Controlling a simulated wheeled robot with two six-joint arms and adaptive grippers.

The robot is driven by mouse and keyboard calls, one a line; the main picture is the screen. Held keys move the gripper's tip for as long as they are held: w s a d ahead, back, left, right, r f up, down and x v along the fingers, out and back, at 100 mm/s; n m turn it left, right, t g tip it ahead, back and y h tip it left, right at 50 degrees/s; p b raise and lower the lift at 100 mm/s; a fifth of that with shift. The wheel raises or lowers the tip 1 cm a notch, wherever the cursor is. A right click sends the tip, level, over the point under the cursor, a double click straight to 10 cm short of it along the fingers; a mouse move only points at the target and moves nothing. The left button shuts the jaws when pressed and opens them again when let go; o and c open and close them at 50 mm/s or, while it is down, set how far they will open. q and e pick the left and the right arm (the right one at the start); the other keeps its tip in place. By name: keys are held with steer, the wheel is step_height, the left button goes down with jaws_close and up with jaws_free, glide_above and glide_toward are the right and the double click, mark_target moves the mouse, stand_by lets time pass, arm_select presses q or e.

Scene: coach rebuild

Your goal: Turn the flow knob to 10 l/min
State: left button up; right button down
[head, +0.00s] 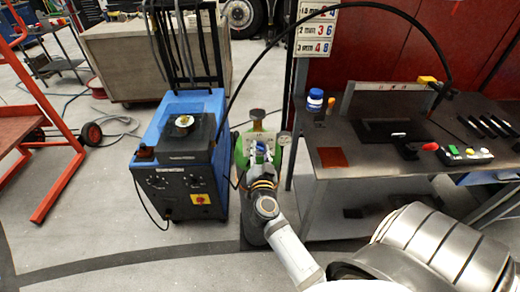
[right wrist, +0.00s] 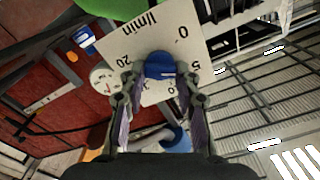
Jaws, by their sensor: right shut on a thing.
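The flow knob (right wrist: 160,64) is blue and sits on a pale dial plate (right wrist: 178,30) marked l/min, with 0, 5 and 20 readable. The lower part of the plate is hidden behind my fingers, and I cannot tell which mark the knob points at. My right gripper (right wrist: 161,75) is shut on the knob, one finger on each side. In the head view my right gripper (head: 262,158) reaches the small plate at the green gas cylinder (head: 274,160). My left gripper is not in view.
A blue welding machine (head: 180,150) stands close left of the cylinder. A red trolley frame (head: 60,185) is at far left. A black hose arches above my arm.

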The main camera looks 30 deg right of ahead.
steer(key=m+p, duration=0.1)
steer(key=m, duration=0.1)
steer(key=shift+r+m+p, duration=0.1)
steer(key=shift+m+p, duration=0.2)
steer(key=m+p, duration=0.1)
steer(key=m, duration=0.1)
steer(key=shift+m, duration=0.4)
steer(key=m, duration=0.1)
steer(key=m+p, duration=0.1)
steer(key=m, duration=0.1)
steer(key=shift+f, duration=0.25)
steer(key=shift+d+f+m, duration=0.1)
steer(key=shift+m, duration=1.8)
